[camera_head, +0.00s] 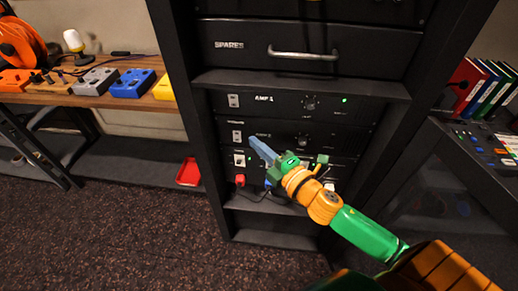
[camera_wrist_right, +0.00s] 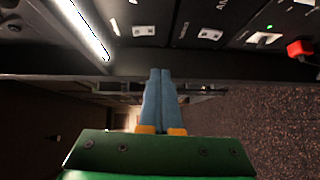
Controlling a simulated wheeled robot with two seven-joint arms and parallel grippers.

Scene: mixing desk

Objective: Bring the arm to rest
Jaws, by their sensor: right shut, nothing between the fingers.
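My right arm, green and orange, reaches in from the lower right of the head view. Its right gripper (camera_head: 262,150) is in front of the rack, near the left part of the lower amplifier panels. In the right wrist view the two blue fingers of the gripper (camera_wrist_right: 160,72) lie together, with nothing between them. I cannot tell from the pictures whether the fingertips touch a panel. My left gripper is not in view.
A black rack (camera_head: 176,60) holds a SPARES drawer (camera_head: 250,45) and amplifier panels (camera_head: 275,102). A wooden bench (camera_head: 120,101) with coloured pedals stands at left. A desk with binders (camera_head: 470,85) stands at right. A red tray (camera_head: 189,172) lies low beside the rack. Carpet (camera_head: 110,235) is clear.

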